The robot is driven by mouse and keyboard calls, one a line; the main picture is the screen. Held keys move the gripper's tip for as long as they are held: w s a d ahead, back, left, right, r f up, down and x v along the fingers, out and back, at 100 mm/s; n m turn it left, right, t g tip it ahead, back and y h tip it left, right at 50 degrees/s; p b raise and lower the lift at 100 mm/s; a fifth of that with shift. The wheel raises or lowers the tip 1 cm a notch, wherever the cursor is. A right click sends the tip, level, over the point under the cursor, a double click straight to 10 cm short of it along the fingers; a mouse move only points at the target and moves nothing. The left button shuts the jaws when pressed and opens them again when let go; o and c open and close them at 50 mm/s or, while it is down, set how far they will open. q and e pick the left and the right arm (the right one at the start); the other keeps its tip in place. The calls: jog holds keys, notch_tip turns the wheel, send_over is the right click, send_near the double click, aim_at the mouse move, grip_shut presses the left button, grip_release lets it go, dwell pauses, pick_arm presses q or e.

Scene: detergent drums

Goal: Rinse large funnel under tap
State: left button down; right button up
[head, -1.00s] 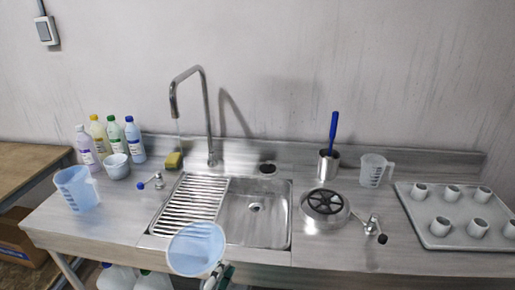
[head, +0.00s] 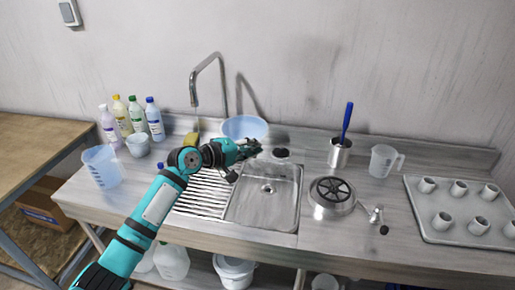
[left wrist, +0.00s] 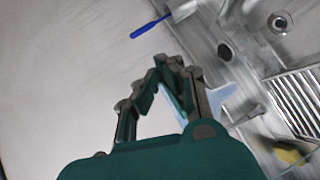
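The large funnel (head: 245,127), pale blue and translucent, is at the back of the sink unit, right of the tap's column, with its wide rim up. My left gripper (head: 254,148) is at its near side, and its fingers close on the funnel's edge. In the left wrist view the finger tips (left wrist: 166,66) come together, with the pale blue funnel (left wrist: 213,102) behind and beside them. The tall tap (head: 193,88) has its spout left of the funnel. The sink basin (head: 262,208) lies below and in front. My right gripper is not in view.
A slatted drainboard (head: 200,197) is left of the basin, partly under my left arm. Bottles (head: 137,118), a blue jug (head: 102,167) and a yellow sponge (head: 191,139) stand left. A brush in a steel cup (head: 340,153), a round rinser (head: 332,192) and a tray of cups (head: 440,232) stand right.

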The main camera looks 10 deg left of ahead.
pick_arm(q)
jog(key=a+b, duration=0.6)
jog(key=a, duration=1)
jog(key=shift+w+b, duration=0.3)
jog(key=shift+b, duration=0.1)
jog(key=shift+d, duration=0.1)
dwell(1.0)
dwell(4.9)
